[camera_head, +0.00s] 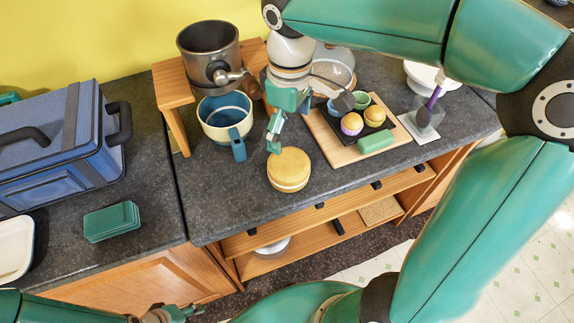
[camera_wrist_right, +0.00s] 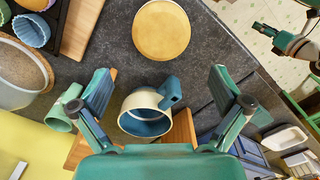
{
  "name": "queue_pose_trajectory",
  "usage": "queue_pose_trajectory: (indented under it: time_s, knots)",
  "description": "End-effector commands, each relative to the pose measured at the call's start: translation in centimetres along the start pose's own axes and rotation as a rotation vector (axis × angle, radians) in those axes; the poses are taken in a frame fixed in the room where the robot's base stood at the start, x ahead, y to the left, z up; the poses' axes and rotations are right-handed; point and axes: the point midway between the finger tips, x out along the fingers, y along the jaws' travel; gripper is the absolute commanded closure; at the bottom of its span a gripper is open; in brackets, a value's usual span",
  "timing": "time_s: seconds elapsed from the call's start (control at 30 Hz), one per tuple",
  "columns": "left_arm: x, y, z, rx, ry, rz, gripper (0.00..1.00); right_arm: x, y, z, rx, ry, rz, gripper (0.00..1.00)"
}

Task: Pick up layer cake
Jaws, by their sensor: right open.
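The layer cake (camera_head: 289,170), round with a golden top and a pale band around its side, sits on the dark countertop near the front edge. It also shows whole at the top middle of the right wrist view (camera_wrist_right: 161,28). My right gripper (camera_head: 308,123) is open and empty, above the counter behind the cake. In the right wrist view its fingers (camera_wrist_right: 160,88) are spread wide, with the cake beyond their tips and apart from them. My left gripper (camera_head: 178,313) is at the bottom left of the head view, away from the cake; its jaw opening is unclear.
A blue and cream mug (camera_head: 226,117) stands behind and left of the cake, by a wooden stand (camera_head: 173,92) with a metal pot. A wooden board (camera_head: 335,150) with cupcakes lies to the right. A blue case (camera_head: 55,145) and green box (camera_head: 112,221) are left.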

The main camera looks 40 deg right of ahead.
Motion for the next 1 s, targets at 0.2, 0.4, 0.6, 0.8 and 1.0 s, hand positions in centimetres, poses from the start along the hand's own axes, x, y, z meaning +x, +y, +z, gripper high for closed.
queue_pose_trajectory:
  time_s: [0.2,0.4,0.6,0.8,1.0]
  knots:
    - [0.2,-0.1,0.0,0.000,0.001,0.000,0.60,4.6,0.0,0.1,0.000,-0.004,-0.001,0.00]
    - [0.2,-0.1,0.0,0.000,0.001,0.000,0.60,6.4,0.0,0.0,0.000,-0.001,0.000,0.00]
    - [-0.1,0.0,0.0,0.000,0.001,0.000,0.60,7.8,-0.1,0.0,-0.001,-0.005,-0.001,0.00]
    - [-0.3,0.1,0.0,0.000,0.001,0.000,0.60,10.7,-0.2,-0.1,0.000,-0.003,-0.001,0.00]
    - [-0.3,0.1,0.0,0.000,0.001,0.000,0.60,11.7,-0.2,-0.2,0.000,-0.001,0.000,0.00]
